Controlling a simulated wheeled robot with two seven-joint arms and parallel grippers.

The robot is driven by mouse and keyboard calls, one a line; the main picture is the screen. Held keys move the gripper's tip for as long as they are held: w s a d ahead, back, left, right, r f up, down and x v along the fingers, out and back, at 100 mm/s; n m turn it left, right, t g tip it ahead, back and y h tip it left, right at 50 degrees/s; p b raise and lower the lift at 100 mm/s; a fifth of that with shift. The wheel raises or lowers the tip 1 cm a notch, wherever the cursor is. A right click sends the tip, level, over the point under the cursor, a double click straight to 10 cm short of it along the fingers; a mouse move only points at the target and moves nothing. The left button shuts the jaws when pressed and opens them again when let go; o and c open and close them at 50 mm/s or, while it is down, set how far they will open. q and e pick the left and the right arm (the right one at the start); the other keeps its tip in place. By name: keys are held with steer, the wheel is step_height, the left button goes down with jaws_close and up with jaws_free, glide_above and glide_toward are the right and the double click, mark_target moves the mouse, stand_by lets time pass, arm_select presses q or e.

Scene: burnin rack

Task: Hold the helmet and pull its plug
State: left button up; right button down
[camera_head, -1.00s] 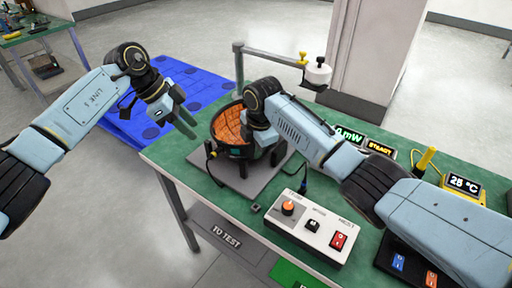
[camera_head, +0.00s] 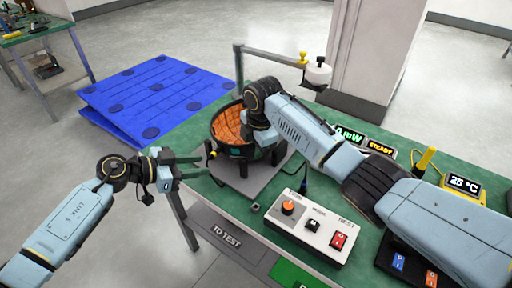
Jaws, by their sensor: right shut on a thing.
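The helmet (camera_head: 228,124) lies open side up on a grey plate on the green bench, its orange lining showing. My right gripper (camera_head: 264,148) is shut on the helmet at its right side; its fingertips are mostly hidden by my own wrist. A small dark plug with an orange part (camera_head: 211,153) sits at the helmet's left side, with a black cable looping down from it. My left gripper (camera_head: 200,167) is open and empty, just left of the plug and over the bench's left edge, its fingers pointing right toward it.
A white control box (camera_head: 315,228) with an orange knob and red switch stands in front of the helmet. A grey post with an arm (camera_head: 270,52) rises behind it. Displays (camera_head: 380,147) stand at the right. A blue pallet (camera_head: 155,95) lies on the floor at back left.

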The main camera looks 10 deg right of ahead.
mark_target(209, 159)
steer(key=shift+s+a+f, duration=0.1)
arm_select(q)
steer(key=shift+s+a+f+n+t, duration=0.1)
steer(key=shift+s+a+n+t, duration=0.3)
steer(key=shift+n+t, duration=0.75)
steer(key=shift+s+a+f+n+t, duration=0.15)
steer(key=shift+s+n+t, duration=0.5)
steer(key=shift+t, duration=0.95)
steer(key=shift+s+a+n+t, duration=0.4)
steer(key=shift+n+t, duration=0.6)
steer(key=shift+t, duration=0.35)
steer(key=shift+d, duration=0.15)
steer(key=shift+x, duration=4.45)
steer(key=shift+f, duration=0.1)
jaws_close()
